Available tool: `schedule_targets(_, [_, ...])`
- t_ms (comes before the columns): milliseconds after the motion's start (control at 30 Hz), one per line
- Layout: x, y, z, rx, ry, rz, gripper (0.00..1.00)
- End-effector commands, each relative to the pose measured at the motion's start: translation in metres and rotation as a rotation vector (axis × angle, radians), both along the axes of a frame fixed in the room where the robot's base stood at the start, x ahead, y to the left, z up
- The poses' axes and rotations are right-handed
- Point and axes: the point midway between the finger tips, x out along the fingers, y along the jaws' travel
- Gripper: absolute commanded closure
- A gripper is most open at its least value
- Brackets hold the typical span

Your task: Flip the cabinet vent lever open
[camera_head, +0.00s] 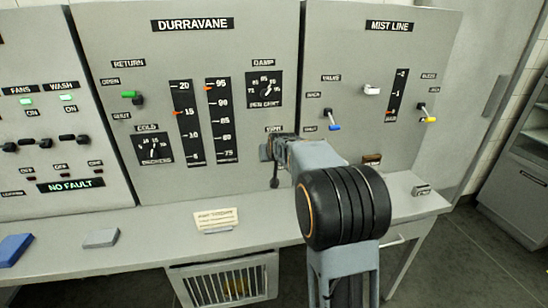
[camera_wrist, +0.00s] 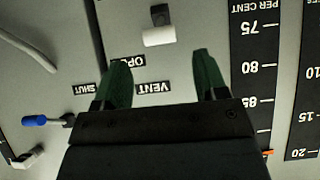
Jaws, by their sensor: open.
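The vent lever (camera_wrist: 158,36) has a white handle and a black mount, and shows at the top of the wrist view. The VENT label (camera_wrist: 153,87) reads upside down there, beside a partly covered OPEN label (camera_wrist: 126,63). My gripper (camera_wrist: 161,60) is open, its two green fingers apart on the panel side. The lever lies beyond the fingertips, between their lines, with nothing held. In the head view my gripper (camera_head: 268,151) is in front of the cabinet panel, just below the VENT label. The lever cannot be made out clearly there.
A blue-tipped lever (camera_head: 334,127), a white knob (camera_head: 371,90) and a yellow-tipped lever (camera_head: 430,119) are on the right panel. A green-tipped lever (camera_head: 129,95) is on the left. A small card (camera_head: 217,218) stands on the ledge (camera_head: 150,240).

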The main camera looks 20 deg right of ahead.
Motion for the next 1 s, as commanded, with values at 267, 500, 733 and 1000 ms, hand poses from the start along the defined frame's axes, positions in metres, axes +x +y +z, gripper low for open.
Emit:
schedule_targets(267, [-0.03,0.006,0.024,-0.001,-0.002,0.001,0.34])
schedule_targets(500, [-0.037,0.008,0.03,-0.001,0.0,0.001,0.34])
schedule_targets(733, [-0.037,0.008,0.031,-0.001,0.0,0.001,0.34])
schedule_targets(1000, [-0.038,0.008,0.029,0.005,0.009,-0.001,0.34])
